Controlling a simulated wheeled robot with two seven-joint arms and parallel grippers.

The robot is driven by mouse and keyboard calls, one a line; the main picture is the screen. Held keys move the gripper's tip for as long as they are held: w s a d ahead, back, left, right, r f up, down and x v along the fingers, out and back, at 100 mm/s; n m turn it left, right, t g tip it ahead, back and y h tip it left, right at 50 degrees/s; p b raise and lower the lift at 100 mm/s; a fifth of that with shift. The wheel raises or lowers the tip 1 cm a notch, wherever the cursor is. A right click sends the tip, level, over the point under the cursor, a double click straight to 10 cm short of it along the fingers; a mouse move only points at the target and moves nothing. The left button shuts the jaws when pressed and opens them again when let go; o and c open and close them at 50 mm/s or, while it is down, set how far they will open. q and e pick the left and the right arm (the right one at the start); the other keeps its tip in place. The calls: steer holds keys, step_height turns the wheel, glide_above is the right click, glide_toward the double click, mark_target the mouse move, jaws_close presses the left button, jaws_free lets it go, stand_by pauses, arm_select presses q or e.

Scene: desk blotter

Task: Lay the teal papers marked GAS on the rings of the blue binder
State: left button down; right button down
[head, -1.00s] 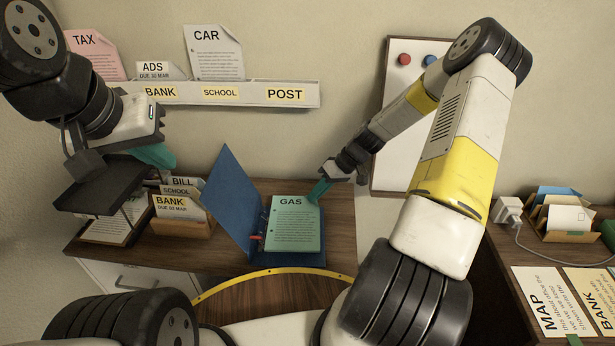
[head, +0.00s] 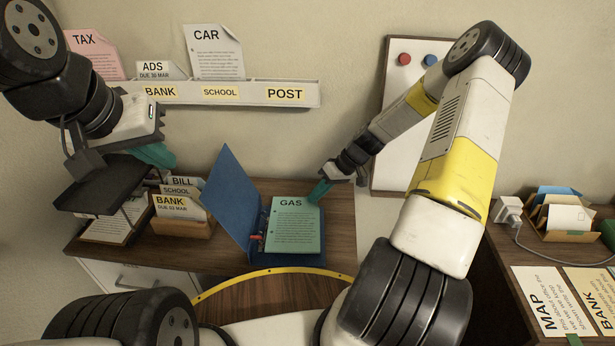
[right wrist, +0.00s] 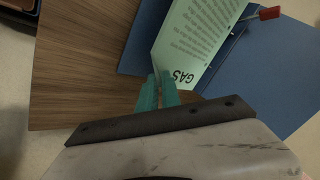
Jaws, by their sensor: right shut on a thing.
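The teal papers marked GAS (head: 292,230) lie over the right half of the open blue binder (head: 229,194), their left edge close to the rings. In the right wrist view, the papers (right wrist: 198,38) are over the blue cover, with a red tab (right wrist: 269,13) by the ring bar. My right gripper (head: 318,192) is shut on the top right corner of the papers; its teal fingers (right wrist: 158,92) show in the right wrist view. I cannot tell whether the papers touch the rings. My left gripper (head: 157,156) hangs at the left, away from the binder; its finger gap is unclear.
A wooden file box (head: 183,228) with BILL, SCHOOL and BANK cards stands left of the binder. A black tray stand (head: 100,186) is further left. A wall rack (head: 290,95) hangs behind. The desk right of the binder (head: 342,225) is clear.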

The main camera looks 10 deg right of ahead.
mark_target(316, 203)
steer(key=shift+f, duration=1.75)
steer(key=c, duration=1.5)
jaws_free()
steer(key=v, duration=0.7)
steer(key=shift+d+r, duration=0.2)
steer(key=shift+r, duration=0.15)
